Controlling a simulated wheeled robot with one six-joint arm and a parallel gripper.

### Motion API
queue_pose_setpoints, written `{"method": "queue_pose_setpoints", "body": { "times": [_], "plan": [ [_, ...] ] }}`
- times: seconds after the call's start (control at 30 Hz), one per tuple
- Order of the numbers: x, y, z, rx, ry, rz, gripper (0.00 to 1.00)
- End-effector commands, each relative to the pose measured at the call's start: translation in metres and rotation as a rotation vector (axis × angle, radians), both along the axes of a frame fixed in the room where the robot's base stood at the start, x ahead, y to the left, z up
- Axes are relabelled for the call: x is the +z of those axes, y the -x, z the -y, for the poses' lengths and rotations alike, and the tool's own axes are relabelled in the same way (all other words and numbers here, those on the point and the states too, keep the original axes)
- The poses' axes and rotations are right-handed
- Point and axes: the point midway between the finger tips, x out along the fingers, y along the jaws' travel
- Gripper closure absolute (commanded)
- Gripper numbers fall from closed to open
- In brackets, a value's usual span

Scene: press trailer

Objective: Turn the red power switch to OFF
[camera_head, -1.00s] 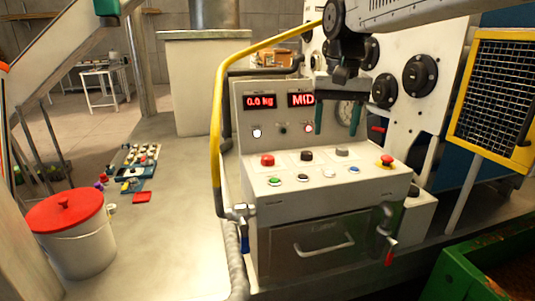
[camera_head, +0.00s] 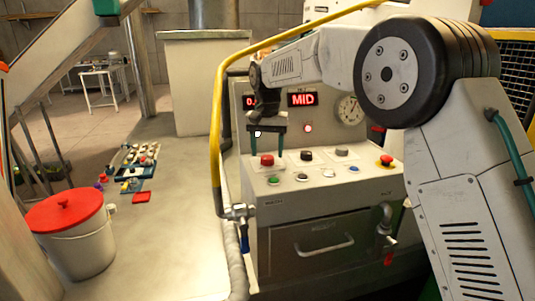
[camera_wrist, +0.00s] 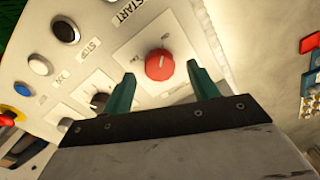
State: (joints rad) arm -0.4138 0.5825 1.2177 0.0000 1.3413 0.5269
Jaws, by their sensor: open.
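The red power switch (camera_wrist: 160,65) is a round red knob on a white square plate on the control panel. It also shows in the head view as the leftmost knob (camera_head: 267,160) of the back row. My gripper (camera_wrist: 162,82) is open, with its two green fingers apart on either side of the red knob in the wrist view. In the head view my gripper (camera_head: 266,148) points down over the left end of the panel. I cannot tell whether the fingertips reach down to the knob's height. The knob's lettering is not readable.
Other knobs and buttons sit close by: a black knob (camera_head: 306,156), a grey knob (camera_head: 341,152), a green button (camera_head: 273,180) and a red mushroom button (camera_head: 386,160). A yellow rail (camera_head: 217,120) runs up the panel's left side. A red-lidded bucket (camera_head: 72,235) stands at left.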

Motion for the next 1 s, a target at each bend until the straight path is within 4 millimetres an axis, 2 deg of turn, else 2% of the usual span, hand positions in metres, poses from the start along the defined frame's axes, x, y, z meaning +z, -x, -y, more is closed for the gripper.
{"method": "queue_pose_setpoints", "body": {
  "times": [0.17,0.43,0.47,0.6,0.63,1.0],
  "plan": [
    [-0.016,0.0,0.0,0.0,0.0,-0.001,0.41],
    [-0.018,0.0,0.0,0.0,0.0,0.0,0.41],
    [-0.018,0.0,0.0,0.0,0.0,0.0,0.44],
    [-0.018,0.0,0.0,0.0,0.0,0.0,0.82],
    [-0.018,0.0,0.0,0.0,0.0,0.0,0.86],
    [-0.017,0.0,0.0,0.047,0.0,0.0,0.85]
  ]
}}
